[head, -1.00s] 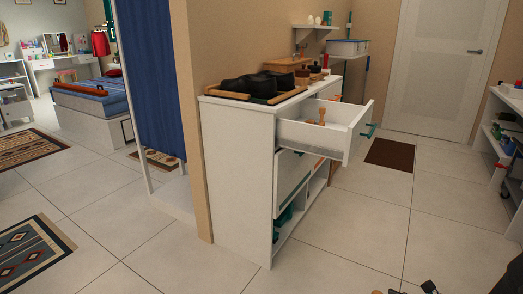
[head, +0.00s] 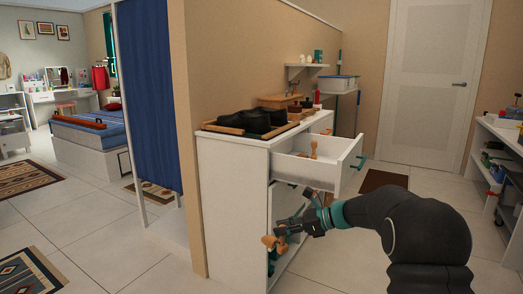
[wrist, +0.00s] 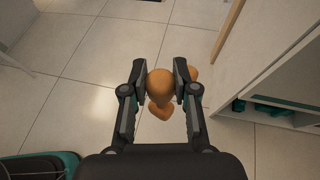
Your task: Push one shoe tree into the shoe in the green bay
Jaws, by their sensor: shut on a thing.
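My gripper (head: 288,229) is shut on a wooden shoe tree (head: 271,242), held in front of the white cabinet, below the open drawer. In the wrist view the shoe tree's round knob (wrist: 160,84) sits between both fingers, with more of its wood showing behind. A second wooden shoe tree (head: 313,149) stands in the open drawer (head: 332,168). Black shoes (head: 250,122) sit in a wooden-edged tray (head: 222,129) on the cabinet top. I cannot make out a green bay; the tray's inside is mostly hidden by the shoes.
The white cabinet (head: 231,190) has its drawer sticking out above my gripper. Its lower shelf holds green things (wrist: 252,106), partly hidden. A blue curtain (head: 150,95) hangs to the left, and shelves (head: 496,150) stand at the right.

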